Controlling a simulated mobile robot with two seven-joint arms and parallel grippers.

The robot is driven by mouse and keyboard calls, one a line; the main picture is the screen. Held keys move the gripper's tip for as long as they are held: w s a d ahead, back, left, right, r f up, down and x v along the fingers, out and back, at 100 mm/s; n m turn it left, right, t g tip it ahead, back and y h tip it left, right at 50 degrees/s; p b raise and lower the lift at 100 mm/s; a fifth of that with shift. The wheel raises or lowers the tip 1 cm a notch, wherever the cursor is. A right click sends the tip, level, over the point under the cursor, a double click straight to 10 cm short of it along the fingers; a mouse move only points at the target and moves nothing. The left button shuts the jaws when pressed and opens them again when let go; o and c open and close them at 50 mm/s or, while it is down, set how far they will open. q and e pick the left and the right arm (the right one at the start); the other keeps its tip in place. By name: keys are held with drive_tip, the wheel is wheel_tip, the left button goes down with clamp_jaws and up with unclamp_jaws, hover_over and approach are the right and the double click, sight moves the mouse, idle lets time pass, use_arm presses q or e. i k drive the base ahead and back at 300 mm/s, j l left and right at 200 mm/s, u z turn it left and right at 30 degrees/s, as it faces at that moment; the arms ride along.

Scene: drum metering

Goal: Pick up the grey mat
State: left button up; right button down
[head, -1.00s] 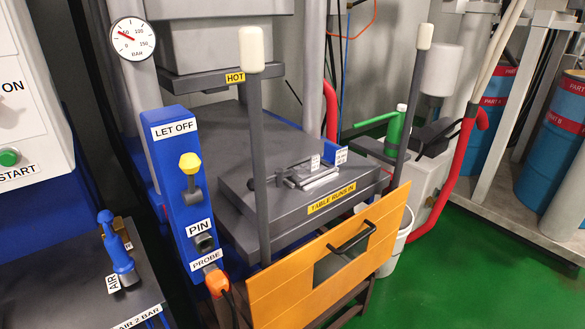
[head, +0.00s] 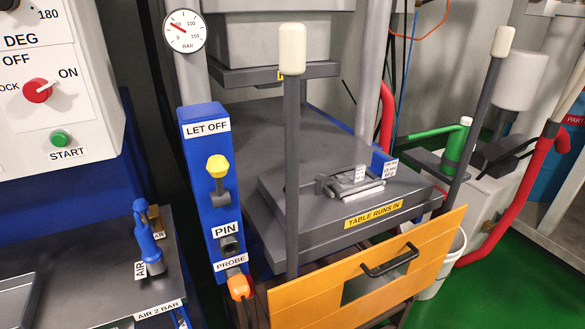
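I cannot make out a grey mat for certain in the head view. A dark grey flat plate (head: 290,197) lies on the press table, with a small metal mould or clamp piece (head: 352,186) and white tags on it. At the lower left, part of a grey shallow tray (head: 14,303) shows on the dark bench and is cut off by the picture edge. Neither of my grippers is in view.
An orange guard panel (head: 430,262) with a black handle stands in front of the press table. Two upright dark levers with cream knobs (head: 292,50) rise beside it. A blue LET OFF post (head: 206,150) stands left. Green floor (head: 520,285) is clear at lower right.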

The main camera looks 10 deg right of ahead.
sight(357, 177)
drive_tip(key=i+l+u, duration=0.15)
drive_tip(key=l+u, duration=0.25)
drive_tip(key=l, duration=0.2)
drive_tip(key=l+u, duration=0.45)
drive_tip(key=l, duration=0.2)
drive_tip(key=l+u, duration=0.4)
drive_tip(key=l, duration=0.25)
